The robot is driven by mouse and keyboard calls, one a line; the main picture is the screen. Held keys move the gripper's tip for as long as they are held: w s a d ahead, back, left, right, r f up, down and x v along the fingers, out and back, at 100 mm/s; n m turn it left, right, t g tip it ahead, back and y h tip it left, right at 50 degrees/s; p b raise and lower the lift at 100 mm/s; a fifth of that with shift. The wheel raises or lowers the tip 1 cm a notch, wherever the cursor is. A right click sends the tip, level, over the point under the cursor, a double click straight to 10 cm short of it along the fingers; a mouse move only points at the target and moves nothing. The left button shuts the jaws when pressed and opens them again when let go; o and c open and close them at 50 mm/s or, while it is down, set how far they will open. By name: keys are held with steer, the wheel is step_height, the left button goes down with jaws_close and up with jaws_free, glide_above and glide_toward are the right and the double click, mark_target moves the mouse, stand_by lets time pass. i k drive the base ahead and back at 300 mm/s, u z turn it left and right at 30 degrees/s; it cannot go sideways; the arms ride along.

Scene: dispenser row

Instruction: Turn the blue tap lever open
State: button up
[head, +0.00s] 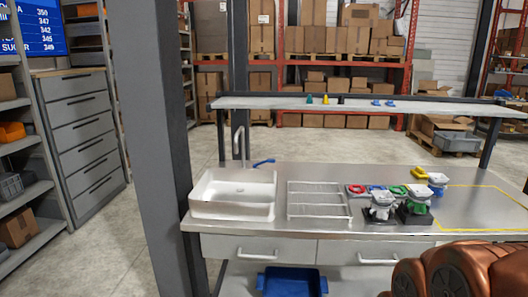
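The blue tap lever (264,162) is small in the head view, behind the sink's back right corner. It lies low and points to the right of the grey tap (239,145). Whether the tap is open or shut cannot be told, and no water is visible. The tap's spout rises behind the white sink (233,209) on the steel counter. My copper-coloured arm shows at the bottom right, in front of the counter and well apart from the lever. My gripper is not in view.
A dark post (155,150) stands left of the sink. Right of the sink are a wire rack (319,217), coloured rings and several small devices, one of them green (417,206). A raised shelf (350,105) spans behind the counter. A blue bin (291,284) sits below.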

mark_target(270, 160)
steer(key=z, duration=0.55)
steer(key=i, duration=1.3)
steer(key=u, duration=1.7)
